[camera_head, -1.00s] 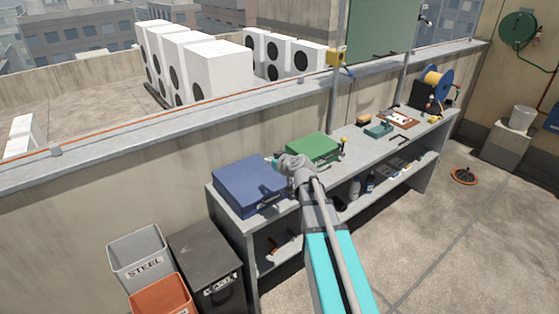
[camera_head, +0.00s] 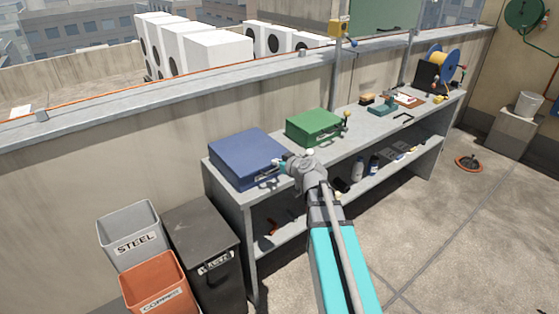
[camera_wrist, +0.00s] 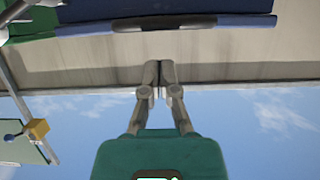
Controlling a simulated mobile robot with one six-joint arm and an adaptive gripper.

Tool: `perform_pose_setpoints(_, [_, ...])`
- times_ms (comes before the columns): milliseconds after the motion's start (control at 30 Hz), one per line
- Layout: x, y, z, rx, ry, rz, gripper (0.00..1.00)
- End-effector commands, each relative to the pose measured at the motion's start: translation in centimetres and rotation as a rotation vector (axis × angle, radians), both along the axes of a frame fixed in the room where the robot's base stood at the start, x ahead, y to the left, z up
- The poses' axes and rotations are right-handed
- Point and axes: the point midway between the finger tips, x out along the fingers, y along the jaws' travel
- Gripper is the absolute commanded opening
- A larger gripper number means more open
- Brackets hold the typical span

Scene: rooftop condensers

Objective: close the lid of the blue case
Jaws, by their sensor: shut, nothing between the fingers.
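The blue case (camera_head: 243,152) stands at the left end of the grey workbench, with its lid down and looking flat. I cannot tell whether the lid is fully seated. In the wrist view, which is upside down, the blue case's front (camera_wrist: 235,21) with its dark handle (camera_wrist: 164,23) crosses the top. My gripper (camera_head: 279,167) is by the front right part of the case, and my wrist partly covers the bench there. In the wrist view my gripper (camera_wrist: 159,91) has its fingertips together, empty. They look apart from the case, though contact is hard to judge.
A green case (camera_head: 313,125) stands right of the blue one on the workbench (camera_head: 345,140). Tools and a cable reel (camera_head: 437,65) lie further right. A concrete parapet (camera_head: 110,150) runs behind. Steel (camera_head: 130,232), copper (camera_head: 157,285) and dark (camera_head: 202,245) bins stand at left. Floor at right is mostly clear.

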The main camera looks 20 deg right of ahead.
Motion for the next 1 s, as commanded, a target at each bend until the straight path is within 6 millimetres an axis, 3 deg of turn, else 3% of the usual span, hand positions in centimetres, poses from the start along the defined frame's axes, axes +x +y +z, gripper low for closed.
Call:
perform_pose_setpoints(33, [-0.1, 0.0, -1.3, 0.000, 0.000, 0.000, 0.00])
perform_pose_setpoints(100, [-0.2, -0.1, -2.0, 0.000, 0.000, 0.000, 0.00])
perform_pose_setpoints(400, [-0.5, -0.1, -4.0, -0.002, 0.003, 0.003, 0.00])
perform_pose_setpoints(1000, [-1.2, -0.3, -4.7, -0.004, 0.005, -0.001, 0.00])
